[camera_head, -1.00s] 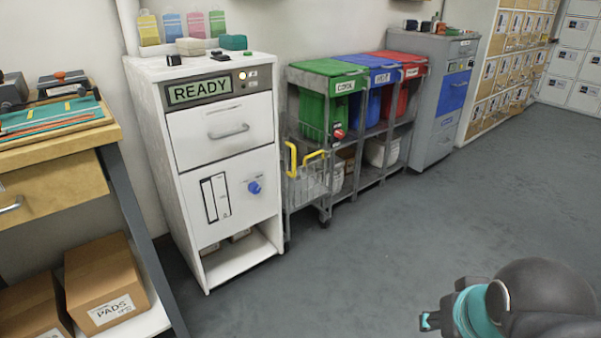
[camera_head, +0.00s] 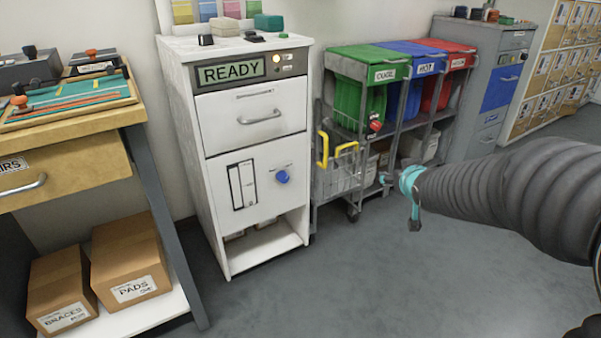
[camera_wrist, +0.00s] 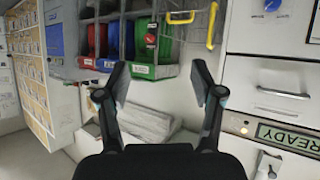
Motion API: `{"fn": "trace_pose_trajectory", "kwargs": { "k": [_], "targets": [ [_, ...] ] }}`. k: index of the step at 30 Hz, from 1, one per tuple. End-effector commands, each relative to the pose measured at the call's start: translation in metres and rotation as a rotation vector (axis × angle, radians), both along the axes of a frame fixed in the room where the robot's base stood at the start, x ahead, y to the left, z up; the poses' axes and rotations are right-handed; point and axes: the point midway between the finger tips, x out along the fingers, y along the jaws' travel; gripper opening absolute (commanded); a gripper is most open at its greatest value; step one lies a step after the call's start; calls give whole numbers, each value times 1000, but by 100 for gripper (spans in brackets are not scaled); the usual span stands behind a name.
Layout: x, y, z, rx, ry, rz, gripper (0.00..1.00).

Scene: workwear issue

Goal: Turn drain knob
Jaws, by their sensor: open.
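A blue round knob (camera_head: 282,176) sits on the lower front panel of the white cabinet (camera_head: 190,110). To its left is a tall narrow gauge window (camera_head: 242,185). The cabinet display reads READY (camera_head: 231,71). My gripper (camera_head: 400,202) is right of the cabinet in the head view, apart from the knob. In the wrist view my gripper (camera_wrist: 160,85) has its two fingers spread with nothing between them.
Right of the cabinet stands a wire trolley with yellow handles (camera_head: 337,150). Beyond it are green, blue and red lidded bins (camera_head: 368,67). A workbench (camera_head: 80,120) with boxes (camera_head: 138,265) below stands on the left. The floor (camera_head: 300,290) before the cabinet is clear.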

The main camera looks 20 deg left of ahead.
Motion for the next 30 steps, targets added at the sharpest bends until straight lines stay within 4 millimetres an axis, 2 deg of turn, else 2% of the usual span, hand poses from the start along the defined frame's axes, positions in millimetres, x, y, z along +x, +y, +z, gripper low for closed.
{"fn": "trace_pose_trajectory", "kwargs": {
  "k": [1, 3, 9, 13, 18, 24, 30],
  "targets": [
    [16, 18, -15, 10, -22, 35, 67],
    [35, 42, -28, 29, -66, 85, 67],
    [73, 115, -75, 105, -177, 234, 67],
    [83, 162, -112, 172, -240, 335, 67],
    [82, 213, -158, 264, -303, 453, 67],
    [72, 246, -190, 342, -345, 538, 67],
    [72, 258, -198, 365, -357, 561, 67]
  ]
}}
